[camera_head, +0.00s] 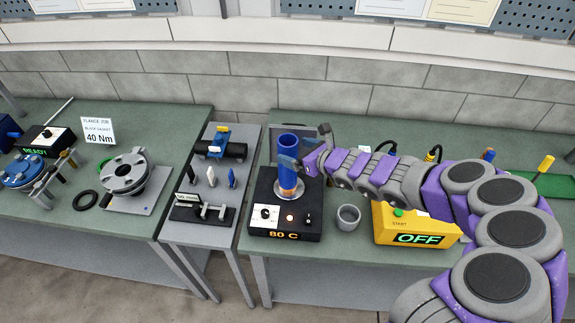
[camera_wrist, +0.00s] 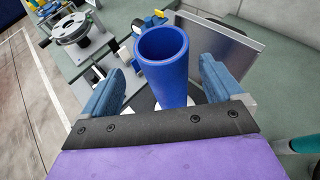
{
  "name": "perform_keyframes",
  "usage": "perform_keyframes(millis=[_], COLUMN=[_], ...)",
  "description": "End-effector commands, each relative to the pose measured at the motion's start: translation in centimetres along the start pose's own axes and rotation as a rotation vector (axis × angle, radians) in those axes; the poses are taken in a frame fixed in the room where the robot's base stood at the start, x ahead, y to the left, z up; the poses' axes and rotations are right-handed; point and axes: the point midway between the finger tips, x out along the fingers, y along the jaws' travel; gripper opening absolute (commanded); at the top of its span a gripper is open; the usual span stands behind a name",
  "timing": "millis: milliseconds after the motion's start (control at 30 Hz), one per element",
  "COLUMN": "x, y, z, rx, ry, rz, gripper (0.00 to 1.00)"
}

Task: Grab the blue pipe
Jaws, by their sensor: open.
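The blue pipe (camera_head: 289,148) stands upright on a black heater box (camera_head: 259,197) in the head view. Its lower part glows orange, and the box reads 80 C. In the wrist view the pipe (camera_wrist: 165,62) stands between my two fingers, with its open top facing the camera. My gripper (camera_head: 305,146) is open and comes in from the right at the pipe. In the wrist view my gripper (camera_wrist: 160,85) shows a gap between each finger and the pipe. The pipe's base is partly hidden by my gripper's body.
A grey cup (camera_head: 348,217) and a yellow box (camera_head: 415,228) reading OFF stand right of the heater. A narrow stand (camera_head: 213,150) with a black pipe and small tools is to the left. Further left is a flange (camera_head: 126,172) on a plate. A grey panel rises behind the heater.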

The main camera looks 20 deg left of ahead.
Motion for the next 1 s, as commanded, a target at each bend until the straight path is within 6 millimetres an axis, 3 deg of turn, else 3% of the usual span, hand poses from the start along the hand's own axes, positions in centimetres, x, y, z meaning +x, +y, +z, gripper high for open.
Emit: perform_keyframes(millis=[433, 767, 1000], x=[4.7, 5.1, 5.1], y=[-0.6, -0.6, -0.6], z=[-0.2, -0.1, -0.1], rx=[-0.002, 0.001, 0.0], ry=[0.003, -0.002, -0.002], rz=[-0.001, 0.0, 0.0], gripper=[0.94, 0.94, 0.72])
